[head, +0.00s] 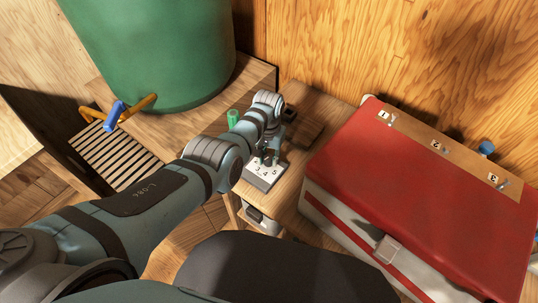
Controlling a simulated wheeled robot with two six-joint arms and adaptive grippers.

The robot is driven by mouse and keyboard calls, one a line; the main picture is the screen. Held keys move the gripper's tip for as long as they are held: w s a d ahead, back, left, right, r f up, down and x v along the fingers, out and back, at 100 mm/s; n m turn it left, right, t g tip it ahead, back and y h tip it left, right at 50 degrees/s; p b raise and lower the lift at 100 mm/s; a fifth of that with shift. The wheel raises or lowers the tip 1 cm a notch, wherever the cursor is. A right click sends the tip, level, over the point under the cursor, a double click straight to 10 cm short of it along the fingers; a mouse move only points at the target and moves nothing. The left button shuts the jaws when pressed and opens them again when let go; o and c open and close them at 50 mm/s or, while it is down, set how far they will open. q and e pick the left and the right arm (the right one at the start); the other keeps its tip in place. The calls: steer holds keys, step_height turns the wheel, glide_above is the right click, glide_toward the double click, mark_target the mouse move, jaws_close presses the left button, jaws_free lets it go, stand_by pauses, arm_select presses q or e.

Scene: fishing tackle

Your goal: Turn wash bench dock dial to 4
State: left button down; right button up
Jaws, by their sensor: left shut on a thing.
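The wash bench dock (262,178) is a small pale block on a wooden bench, right of the picture's middle-left, with the digits 3, 4 and 5 showing on its face. My left arm reaches over it from the left, and my left gripper (268,156) points down at the dock. It is shut on the dial, which is mostly hidden by the fingers. I cannot tell which number the dial points to. My right gripper is not in view.
A large red and white tackle box (400,190) stands close on the right, beside a numbered hook strip (440,150). A green barrel (155,50) with a blue-handled tap (116,113) stands behind my arm. A slatted grate (115,155) lies at left.

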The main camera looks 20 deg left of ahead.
mark_target(268, 157)
arm_select(q)
steer(key=n, duration=0.3)
steer(key=shift+n, duration=2.1)
steer(key=c, duration=1.3)
jaws_free()
step_height(268, 157, up, 12)
